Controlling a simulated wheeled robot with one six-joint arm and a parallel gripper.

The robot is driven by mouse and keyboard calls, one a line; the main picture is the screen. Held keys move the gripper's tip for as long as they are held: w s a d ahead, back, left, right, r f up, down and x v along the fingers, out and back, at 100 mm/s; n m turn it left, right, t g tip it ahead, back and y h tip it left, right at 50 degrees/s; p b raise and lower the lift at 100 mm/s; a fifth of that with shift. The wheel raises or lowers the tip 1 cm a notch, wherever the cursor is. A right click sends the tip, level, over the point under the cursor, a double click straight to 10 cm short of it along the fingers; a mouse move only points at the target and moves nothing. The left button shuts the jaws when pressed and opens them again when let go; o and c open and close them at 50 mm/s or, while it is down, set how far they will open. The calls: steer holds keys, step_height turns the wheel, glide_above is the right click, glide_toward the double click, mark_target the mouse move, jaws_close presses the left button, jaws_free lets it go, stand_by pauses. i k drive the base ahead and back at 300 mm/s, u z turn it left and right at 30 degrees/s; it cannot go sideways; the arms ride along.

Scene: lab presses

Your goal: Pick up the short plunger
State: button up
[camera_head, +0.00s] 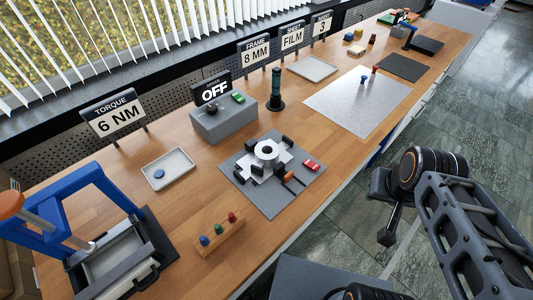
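I cannot tell for sure which piece is the short plunger. A wooden rack (219,238) at the front of the bench holds three small pieces with blue (204,240), green (218,229) and red (232,217) tops. Two small upright pieces, one blue-grey (362,80) and one red (374,71), stand on a pale sheet farther back. My gripper (386,212) is at the right, over the floor beyond the bench edge, apart from all of these. Its fingers are small and dark, so whether they are open is unclear.
A blue-framed press (85,185) stands at front left. A white tray (182,155) holds a blue disc. A grey plate (250,190) carries a fixture with a ring. A grey box (222,122) and dark green column (276,90) stand behind. The pale sheet (335,108) is mostly bare.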

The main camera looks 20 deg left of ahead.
mark_target(361, 86)
steer(key=z, duration=1.05)
steer(key=i, duration=2.3)
steer(key=u, duration=2.8)
